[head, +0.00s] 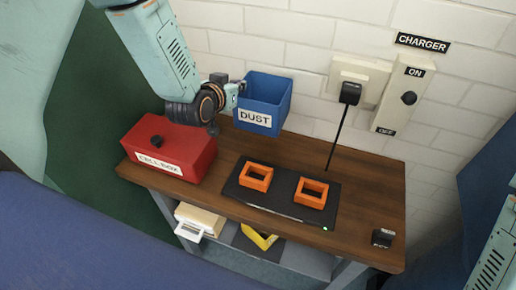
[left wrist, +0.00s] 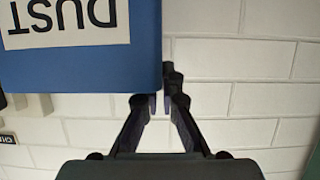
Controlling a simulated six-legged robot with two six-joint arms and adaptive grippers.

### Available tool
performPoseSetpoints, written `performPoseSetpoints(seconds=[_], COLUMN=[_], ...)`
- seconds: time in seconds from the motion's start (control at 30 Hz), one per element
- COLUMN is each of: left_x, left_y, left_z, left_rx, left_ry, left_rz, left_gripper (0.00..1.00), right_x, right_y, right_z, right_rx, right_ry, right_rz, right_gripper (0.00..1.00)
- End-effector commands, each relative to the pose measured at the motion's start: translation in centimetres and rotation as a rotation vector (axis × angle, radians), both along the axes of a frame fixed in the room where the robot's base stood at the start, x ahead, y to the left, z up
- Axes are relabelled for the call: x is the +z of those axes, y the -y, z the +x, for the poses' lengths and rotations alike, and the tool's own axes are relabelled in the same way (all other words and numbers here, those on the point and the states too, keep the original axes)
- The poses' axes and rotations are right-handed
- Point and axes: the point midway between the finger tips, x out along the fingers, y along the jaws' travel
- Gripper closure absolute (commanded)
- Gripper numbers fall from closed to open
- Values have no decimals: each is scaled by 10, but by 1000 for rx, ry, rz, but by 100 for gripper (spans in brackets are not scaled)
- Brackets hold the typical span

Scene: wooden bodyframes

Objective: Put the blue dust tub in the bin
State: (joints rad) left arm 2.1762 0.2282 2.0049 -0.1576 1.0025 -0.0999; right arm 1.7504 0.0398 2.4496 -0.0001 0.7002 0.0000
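The blue dust tub (head: 273,92), with a white DUST label, is at the back of the wooden bench against the white brick wall. My left gripper (head: 239,87) is at the left edge of its rim. In the left wrist view, the tub (left wrist: 145,50) fills the upper left with its label upside down. The fingers of my left gripper (left wrist: 163,100) are close together at its side wall, one partly hidden by the tub, and look shut on that wall. I cannot tell whether the tub touches the bench. My right gripper and the bin are not in view.
A red cell box (head: 180,143) stands left on the bench (head: 370,195). A black mat (head: 283,205) holds two orange frames (head: 256,177). A wall charger switch (head: 402,95) and a cabled plug (head: 350,93) are right of the tub. A shelf below holds other items.

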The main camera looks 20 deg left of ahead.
Motion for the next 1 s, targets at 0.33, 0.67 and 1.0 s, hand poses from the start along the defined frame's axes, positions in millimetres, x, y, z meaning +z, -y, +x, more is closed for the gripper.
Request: performPoseSetpoints(seconds=[0.33,0.67,1.0], left_x=[-49,-87,-93], left_y=[1,1,1], left_z=[-3,-2,0], left_rx=[-1,-1,-1], left_ry=[1,0,2], left_rz=[1,1,0], left_gripper=[100,100,100], right_x=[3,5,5], right_y=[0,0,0], right_z=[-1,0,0], right_rx=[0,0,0], right_ry=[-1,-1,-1], right_rz=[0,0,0], right_gripper=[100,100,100])
